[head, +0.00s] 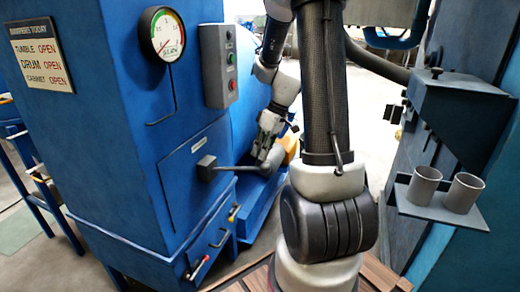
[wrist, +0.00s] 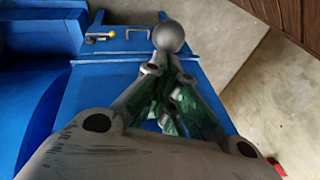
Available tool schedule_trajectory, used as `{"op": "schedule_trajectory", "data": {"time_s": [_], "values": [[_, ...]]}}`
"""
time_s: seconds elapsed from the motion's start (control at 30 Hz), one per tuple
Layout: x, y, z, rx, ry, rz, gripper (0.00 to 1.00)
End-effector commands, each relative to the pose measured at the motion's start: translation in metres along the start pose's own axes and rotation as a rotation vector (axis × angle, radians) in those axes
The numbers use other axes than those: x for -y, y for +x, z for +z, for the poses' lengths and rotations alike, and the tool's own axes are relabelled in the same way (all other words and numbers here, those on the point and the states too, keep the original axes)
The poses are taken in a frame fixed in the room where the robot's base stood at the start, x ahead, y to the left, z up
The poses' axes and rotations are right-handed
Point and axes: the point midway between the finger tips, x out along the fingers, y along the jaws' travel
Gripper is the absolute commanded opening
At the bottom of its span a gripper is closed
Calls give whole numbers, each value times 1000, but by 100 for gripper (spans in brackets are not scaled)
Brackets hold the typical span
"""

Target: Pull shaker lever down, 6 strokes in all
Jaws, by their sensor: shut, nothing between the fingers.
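The shaker lever (head: 232,168) is a grey bar that sticks out from a dark block on the side of the blue cabinet. Its round grey knob (wrist: 168,36) shows in the wrist view, just beyond my fingertips. My gripper (head: 263,152) is over the outer end of the lever in the head view, pointing down. In the wrist view my gripper (wrist: 160,70) has its fingers drawn together and nothing between them. The fingertips line up with the knob; I cannot tell whether they touch it. The lever's bar is hidden behind the fingers in the wrist view.
The blue cabinet (head: 120,130) carries a gauge (head: 162,34), a button box (head: 218,66) and low handles with red (head: 200,268) and yellow (head: 233,213) ends. A shelf with two metal cups (head: 424,186) stands at the right. Bare floor shows beside the cabinet in the wrist view.

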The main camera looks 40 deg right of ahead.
Motion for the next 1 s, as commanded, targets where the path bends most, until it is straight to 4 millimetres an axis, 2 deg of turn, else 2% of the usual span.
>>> {"op": "schedule_trajectory", "data": {"time_s": [0.27,0.43,0.67,1.0], "values": [[-2,3,3,-16,-2,-4,0],[-7,14,14,-80,-10,-19,0],[-19,43,35,-231,-38,-56,0],[-32,89,52,-230,-50,-56,0]]}}
